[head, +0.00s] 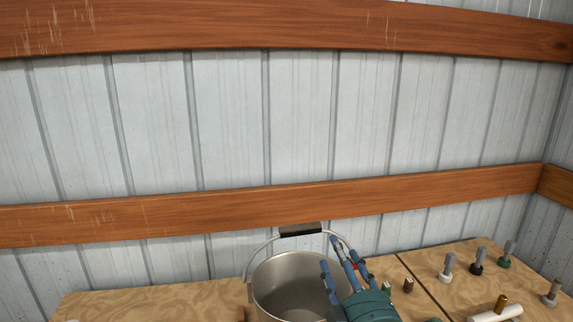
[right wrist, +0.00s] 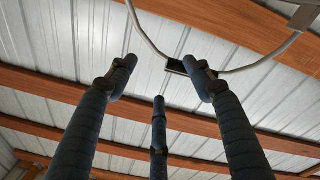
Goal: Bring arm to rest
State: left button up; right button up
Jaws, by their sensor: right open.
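My right gripper (head: 334,258) is at the bottom of the head view, in front of the right side of a metal bucket (head: 275,285). Its blue fingers are spread open and point up, with nothing between them. The right wrist view shows the open fingers (right wrist: 158,78) and, beyond them, the bucket's wire handle (right wrist: 147,38) with its dark grip. I cannot tell whether a finger touches the bucket or handle. My left gripper is not in view.
The bucket stands on a wooden table (head: 140,304). On the right part of the table are several bolt-like pegs (head: 447,268) and a white cylinder (head: 497,313). Behind is a metal wall (head: 230,120) with wooden beams (head: 200,216). The table's left part looks mostly clear.

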jog(key=s+d+f+m+g+h, duration=0.2)
jog(key=s+d+f+m+g, duration=0.15)
jog(key=s+f, duration=0.55)
jog(key=s+d+f+m+g+h, duration=0.1)
jog(key=s+d+f+m+g, duration=0.3)
jog(key=f, duration=0.8)
jog(key=s+d+f+m+g, duration=0.1)
jog(key=s+f+g, duration=0.35)
jog(key=s, duration=0.65)
jog(key=s+d+f+m+g, duration=0.1)
jog(key=s+f+g, duration=0.2)
jog(key=s+f, duration=0.55)
jog(key=s+f+g+b, duration=0.1)
jog(key=s+f+b, duration=0.15)
jog(key=f, duration=1.25)
jog(key=s+f+g+b, duration=0.1)
jog(key=f+b, duration=0.3)
jog(key=f, duration=1)
jog(key=s+d+f+b, duration=0.1)
jog(key=s+f+b, duration=0.1)
jog(key=s+f, duration=0.7)
jog(key=s+d+f+b, duration=0.1)
jog(key=s+f+b, duration=0.2)
jog(key=s+f, duration=0.5)
notch_tip(320, 180, down, 6)
jog(key=shift+s+d+r+n+g, duration=0.15)
jog(key=shift+s+d+n+g, duration=0.1)
jog(key=shift+s+n+g, duration=0.15)
